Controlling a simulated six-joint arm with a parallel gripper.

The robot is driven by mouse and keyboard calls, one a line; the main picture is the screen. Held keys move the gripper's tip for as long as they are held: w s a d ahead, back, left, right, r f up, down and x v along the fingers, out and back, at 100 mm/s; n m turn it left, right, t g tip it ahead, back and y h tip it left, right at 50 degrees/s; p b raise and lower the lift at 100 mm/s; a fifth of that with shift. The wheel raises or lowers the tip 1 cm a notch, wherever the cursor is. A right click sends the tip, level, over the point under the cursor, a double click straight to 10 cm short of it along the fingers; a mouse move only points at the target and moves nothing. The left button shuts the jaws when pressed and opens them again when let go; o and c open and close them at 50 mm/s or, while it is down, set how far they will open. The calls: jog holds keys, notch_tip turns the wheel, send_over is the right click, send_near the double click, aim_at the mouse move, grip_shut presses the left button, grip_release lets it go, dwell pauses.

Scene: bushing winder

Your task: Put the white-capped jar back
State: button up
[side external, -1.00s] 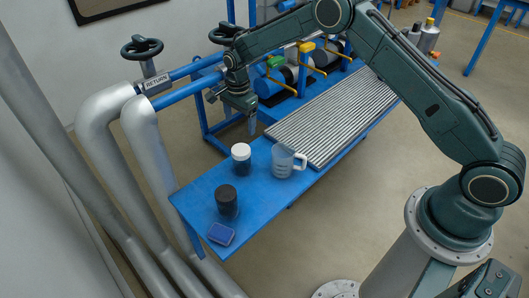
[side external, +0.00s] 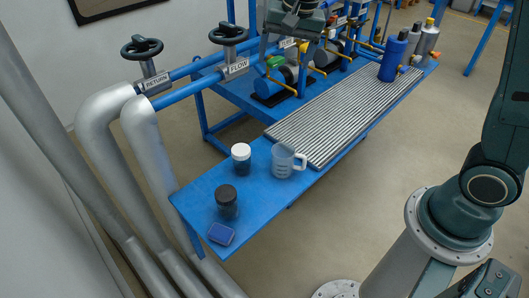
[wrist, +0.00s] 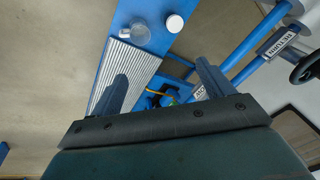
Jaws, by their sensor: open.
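The white-capped jar (side external: 241,158) stands upright on the near part of the blue table, with a dark body under its white cap. Its white cap (wrist: 174,22) also shows near the top of the wrist view. My gripper (wrist: 163,68) is open, with nothing between its two fingers. It is high up and well apart from the jar. In the side view only part of it shows at the top edge, above the pump area. A dark-capped jar (side external: 226,202) stands closer to the table's near end.
A clear jug (side external: 283,161) with a white handle stands just right of the white-capped jar. A blue box (side external: 221,234) lies by the near end. The ribbed grey rack (side external: 330,125) is bare nearby; blue and grey bottles (side external: 394,58) stand at its far end. Pipes and valve wheels (side external: 142,48) flank the left.

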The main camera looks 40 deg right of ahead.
jog(key=s+d+r+n+t, duration=0.1)
jog(key=s+n, duration=0.3)
jog(key=s, duration=0.9)
jog(key=s+r+n+t, duration=0.1)
jog(key=s+n, duration=0.4)
jog(key=s, duration=0.8)
jog(key=shift+s+d+r+t, duration=0.25)
jog(key=shift+d+r+t, duration=0.15)
jog(key=shift+r, duration=0.45)
